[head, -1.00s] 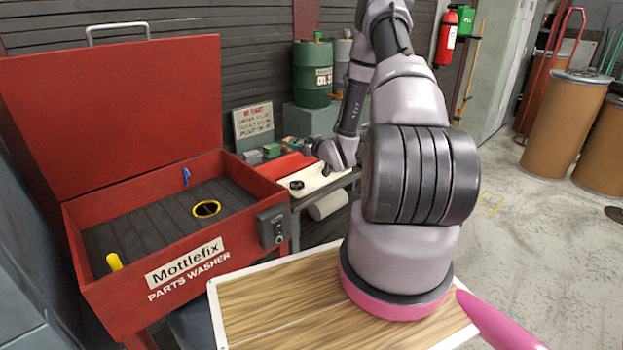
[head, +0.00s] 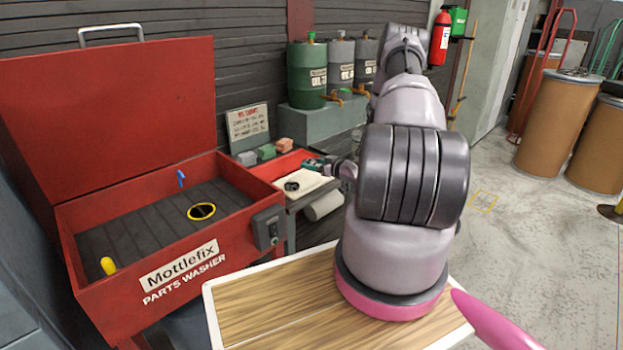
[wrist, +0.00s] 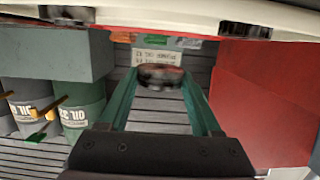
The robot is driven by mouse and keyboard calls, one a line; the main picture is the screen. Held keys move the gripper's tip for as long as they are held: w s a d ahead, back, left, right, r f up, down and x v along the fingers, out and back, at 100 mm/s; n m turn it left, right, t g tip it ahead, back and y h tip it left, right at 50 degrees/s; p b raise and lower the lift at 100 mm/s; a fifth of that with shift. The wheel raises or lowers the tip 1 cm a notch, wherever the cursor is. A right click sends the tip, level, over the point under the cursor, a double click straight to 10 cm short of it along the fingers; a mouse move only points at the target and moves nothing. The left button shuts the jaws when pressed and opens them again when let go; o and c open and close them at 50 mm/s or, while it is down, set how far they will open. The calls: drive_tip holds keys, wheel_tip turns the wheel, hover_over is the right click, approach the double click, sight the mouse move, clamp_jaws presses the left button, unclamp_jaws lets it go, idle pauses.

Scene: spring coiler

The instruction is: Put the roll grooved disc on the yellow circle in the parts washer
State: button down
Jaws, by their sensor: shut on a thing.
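My gripper (wrist: 160,80) is shut on a dark round disc (wrist: 158,77), held between its green fingertips in the wrist view. The disc looks blurred there, so its grooves are hard to make out. In the head view my gripper (head: 314,165) is small, over the cart right of the parts washer; the held disc is not clear there. The red parts washer (head: 190,280) stands open at left. The yellow circle (head: 201,211) is a ring on its dark slatted floor, with nothing on it.
A blue piece (head: 181,178) and a yellow piece (head: 108,266) stick up in the washer. Its lid (head: 110,120) stands raised behind. A dark round part (head: 292,186) lies on the cart's white top. Oil drums (head: 312,75) stand behind; a wooden board (head: 270,310) is in front.

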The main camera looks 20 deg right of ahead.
sight(312, 181)
drive_tip(key=shift+f, duration=2.7)
drive_tip(key=shift+f, duration=0.15)
drive_tip(key=shift+c, duration=0.4)
unclamp_jaws()
drive_tip(key=shift+f, duration=0.1)
